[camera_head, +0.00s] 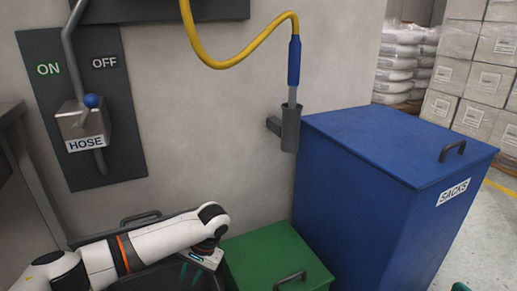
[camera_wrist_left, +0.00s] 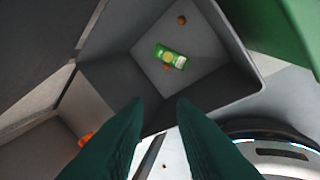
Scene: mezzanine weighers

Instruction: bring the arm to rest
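My left arm comes in from the lower left in the head view, and its gripper (camera_head: 200,272) hangs at the bottom edge, partly out of frame. In the left wrist view its two dark green fingers (camera_wrist_left: 160,110) stand apart with nothing between them. They point over a grey open bin (camera_wrist_left: 115,80). A green sliver (camera_head: 461,287) at the lower right edge of the head view may be a tip of my right gripper; its state does not show.
A green lidded bin (camera_head: 255,255) stands close right of the left gripper, with a tall blue SACKS bin (camera_head: 350,180) beyond. A HOSE lever box (camera_head: 82,122) and hose holder (camera_head: 290,130) are on the wall. A green-labelled container (camera_wrist_left: 170,57) lies in the grey bin.

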